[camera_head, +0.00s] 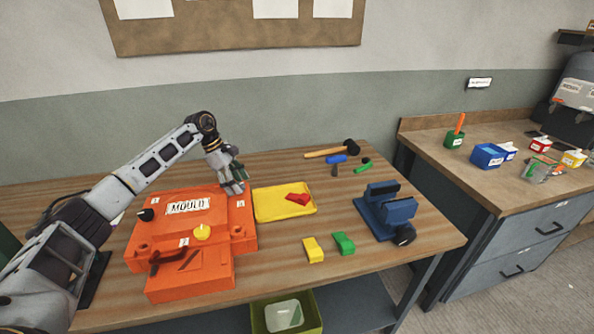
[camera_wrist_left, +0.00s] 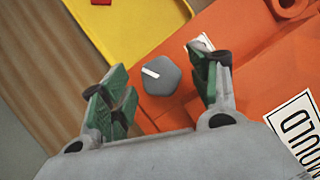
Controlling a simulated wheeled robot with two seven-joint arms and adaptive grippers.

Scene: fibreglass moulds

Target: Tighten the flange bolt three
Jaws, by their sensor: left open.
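The orange mould (camera_head: 190,265) sits on the wooden bench with a "MOULD" label on top. A black bolt knob (camera_head: 146,214) is at its left and a yellow knob (camera_head: 202,232) near its front. In the left wrist view, a grey, many-sided bolt head (camera_wrist_left: 161,76) with a white mark stands on the orange surface. My left gripper (camera_head: 236,188) points down over the mould's back right corner. Its green-padded fingers (camera_wrist_left: 160,92) are open, one on each side of the grey head, with gaps visible. A small tag (camera_wrist_left: 201,43) beside it is partly hidden and unreadable.
A yellow tray (camera_head: 268,208) holding a red piece (camera_head: 298,199) lies right of the mould. Yellow (camera_head: 313,249) and green (camera_head: 344,243) blocks are in front. A blue vise (camera_head: 386,212) stands at right, a mallet (camera_head: 330,152) behind.

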